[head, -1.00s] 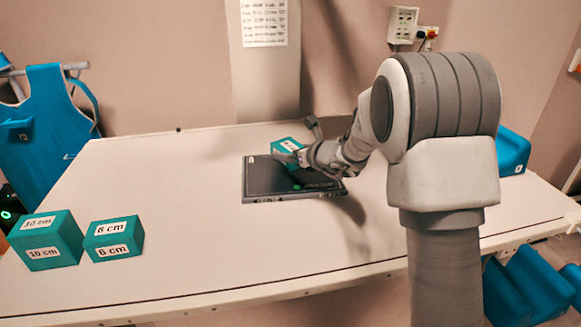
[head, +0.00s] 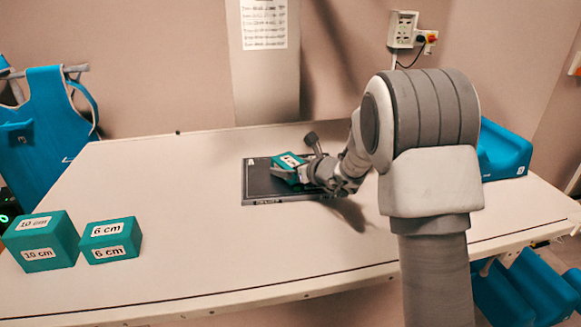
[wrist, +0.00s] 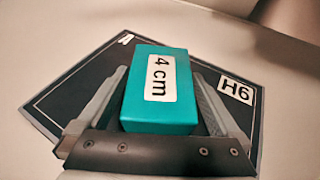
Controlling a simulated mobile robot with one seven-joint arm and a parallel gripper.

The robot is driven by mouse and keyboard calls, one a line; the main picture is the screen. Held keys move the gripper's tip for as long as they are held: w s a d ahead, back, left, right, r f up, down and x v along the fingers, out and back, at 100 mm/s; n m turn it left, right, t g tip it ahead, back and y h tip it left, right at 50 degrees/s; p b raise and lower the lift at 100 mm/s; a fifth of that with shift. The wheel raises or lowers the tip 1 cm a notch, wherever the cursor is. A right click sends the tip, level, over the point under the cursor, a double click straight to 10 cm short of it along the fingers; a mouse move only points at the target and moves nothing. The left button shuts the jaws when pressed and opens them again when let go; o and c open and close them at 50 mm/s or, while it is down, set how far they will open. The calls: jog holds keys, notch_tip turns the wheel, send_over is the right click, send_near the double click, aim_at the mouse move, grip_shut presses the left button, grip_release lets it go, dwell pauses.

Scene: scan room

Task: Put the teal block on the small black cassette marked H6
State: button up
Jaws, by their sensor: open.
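A teal block labelled 4 cm (wrist: 160,90) rests on the black cassette (wrist: 85,80) marked H6. The block (head: 288,166) also shows in the head view, on the cassette (head: 256,188) at the middle of the table. The white H6 label (wrist: 236,91) is to the right of the block in the wrist view, and a corner marked A is at the upper left. My gripper (wrist: 160,98) is open, with one finger on each side of the block. A gap shows between the right finger and the block. My gripper (head: 291,168) reaches in from the right in the head view.
Two larger teal blocks, labelled 10 cm (head: 42,242) and 6 cm (head: 110,240), stand at the table's left front. A blue cushion-like support (head: 503,150) lies at the right end. The white table (head: 200,210) is clear between the blocks and the cassette.

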jog(key=shift+r, duration=0.1)
jog(key=shift+r+p, duration=0.2)
jog(key=shift+p, duration=0.1)
jog(key=p+v, duration=0.1)
jog(key=v, duration=1.1)
jog(key=shift+f, duration=0.2)
jog(key=s+a+r+n+g+y, duration=0.1)
jog(key=s+a+r+n+g, duration=0.25)
jog(key=s+n, duration=0.5)
jog(key=s+a+r+n+g, duration=0.2)
jog(key=s+r+n, duration=0.2)
jog(key=s+n, duration=0.4)
jog(key=s+d+n+h, duration=0.8)
jog(key=s+d+n, duration=0.4)
jog(key=s, duration=0.4)
jog(key=shift+s+d+f+n, duration=0.2)
jog(key=shift+d+f+n, duration=0.15)
jog(key=shift+d+f, duration=0.15)
